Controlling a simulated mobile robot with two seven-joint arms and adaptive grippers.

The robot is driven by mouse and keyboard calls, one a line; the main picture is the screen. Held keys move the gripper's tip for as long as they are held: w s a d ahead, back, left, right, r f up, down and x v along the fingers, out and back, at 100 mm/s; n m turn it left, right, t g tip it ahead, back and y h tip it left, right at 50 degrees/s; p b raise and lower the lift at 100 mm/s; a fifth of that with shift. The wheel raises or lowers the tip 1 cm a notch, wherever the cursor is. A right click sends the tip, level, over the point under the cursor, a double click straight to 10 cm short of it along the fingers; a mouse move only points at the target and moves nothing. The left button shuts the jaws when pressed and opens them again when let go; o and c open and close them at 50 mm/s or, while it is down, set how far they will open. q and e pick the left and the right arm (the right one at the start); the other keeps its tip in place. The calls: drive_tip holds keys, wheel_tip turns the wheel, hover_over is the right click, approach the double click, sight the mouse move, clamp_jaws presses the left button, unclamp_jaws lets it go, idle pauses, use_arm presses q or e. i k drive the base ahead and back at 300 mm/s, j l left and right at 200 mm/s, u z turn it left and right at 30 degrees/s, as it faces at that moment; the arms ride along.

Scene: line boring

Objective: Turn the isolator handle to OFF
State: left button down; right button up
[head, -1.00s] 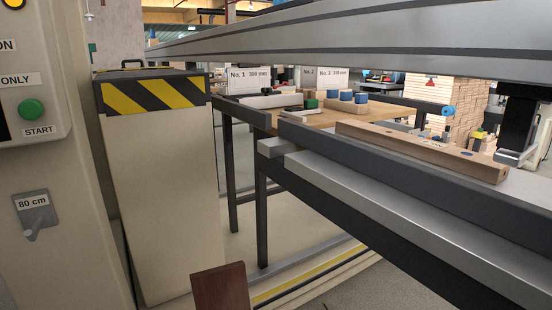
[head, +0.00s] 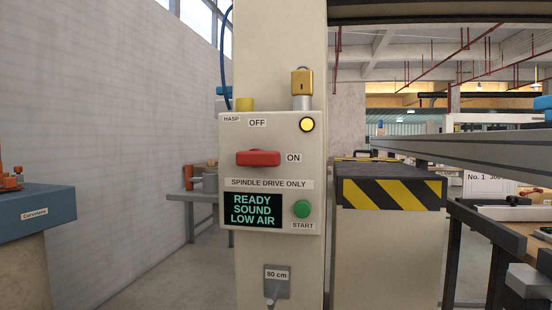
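The red isolator handle (head: 258,158) lies horizontal on the front of the pale control box (head: 230,195). Its right end points toward the ON label (head: 293,158). The OFF label (head: 257,123) is above the handle, beside the HASP label (head: 231,119) at the top left corner. Nothing touches the handle. Neither of my grippers shows in the head view.
The box carries a lit yellow lamp (head: 307,125), a display (head: 253,210) reading READY SOUND LOW AIR and a green START button (head: 302,209). A brass padlock (head: 302,81) stands on top. A striped cabinet (head: 388,245) is at right, a blue-topped bench (head: 35,205) at left.

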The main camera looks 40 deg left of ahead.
sight(255, 158)
drive_tip(key=u, duration=1.4)
